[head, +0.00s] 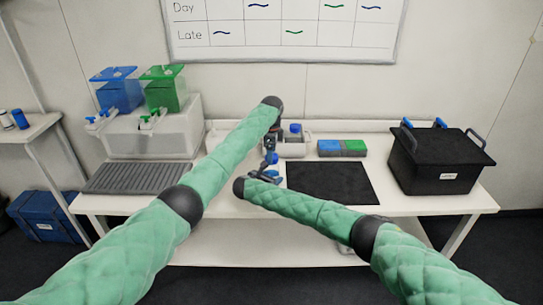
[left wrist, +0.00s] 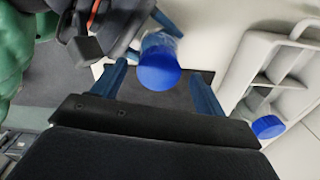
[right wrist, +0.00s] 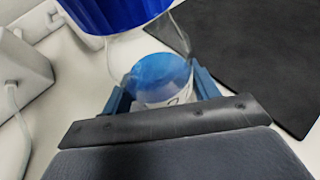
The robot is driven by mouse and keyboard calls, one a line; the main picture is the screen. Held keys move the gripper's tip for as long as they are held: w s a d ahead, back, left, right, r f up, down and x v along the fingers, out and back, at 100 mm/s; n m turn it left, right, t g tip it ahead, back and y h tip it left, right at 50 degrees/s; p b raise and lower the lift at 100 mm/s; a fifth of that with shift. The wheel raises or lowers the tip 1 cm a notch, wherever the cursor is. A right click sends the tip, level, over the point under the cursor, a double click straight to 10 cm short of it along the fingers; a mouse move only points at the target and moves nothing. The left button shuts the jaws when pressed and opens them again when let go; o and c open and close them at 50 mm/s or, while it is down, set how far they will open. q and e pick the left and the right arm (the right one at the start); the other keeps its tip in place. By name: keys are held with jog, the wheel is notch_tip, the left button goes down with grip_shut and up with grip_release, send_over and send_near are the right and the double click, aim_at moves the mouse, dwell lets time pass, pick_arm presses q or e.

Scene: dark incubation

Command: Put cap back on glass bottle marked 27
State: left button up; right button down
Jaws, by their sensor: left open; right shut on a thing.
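A clear glass bottle (right wrist: 165,78) with blue liquid and a partly visible white label stands in my right gripper (right wrist: 160,85), which is shut on it. The number on the label is not readable. A blue cap (right wrist: 115,10) is at the bottle's mouth, and it also shows from above in the left wrist view (left wrist: 158,72). I cannot tell whether it is screwed down. My left gripper (left wrist: 160,82) is open, with its fingers on either side of the cap and a visible gap. In the head view, my left gripper (head: 270,158) is just above my right gripper (head: 262,176).
A white rack (left wrist: 240,70) holds another blue-capped bottle (left wrist: 268,126); the rack is behind my grippers. A black mat (head: 330,182) lies to the right, bare. A blue and green block (head: 342,148), a black box (head: 436,160) and a grey ridged tray (head: 135,178) stand on the table.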

pick_arm(q)
notch_tip(320, 180, up, 10)
jog(key=shift+r, duration=0.15)
dwell(0.4)
pick_arm(e)
jog(key=shift+c, duration=1.5)
grip_release()
jog(key=shift+s+a+r, duration=0.15)
jog(key=shift+s+a, duration=0.15)
jog(key=shift+s, duration=0.1)
jog(key=b+v, duration=0.2)
jog(key=v, duration=0.3)
jog(key=shift+s+a+r, duration=0.1)
jog(key=shift+s+a, duration=0.1)
jog(key=shift+s, duration=0.05)
pick_arm(q)
jog(key=shift+f, duration=1.15)
pick_arm(e)
jog(key=shift+s+a+r, duration=0.25)
jog(key=shift+s+r, duration=0.1)
jog(key=shift+s, duration=0.1)
pick_arm(q)
jog(key=shift+a, duration=0.1)
pick_arm(e)
jog(key=shift+f, duration=0.1)
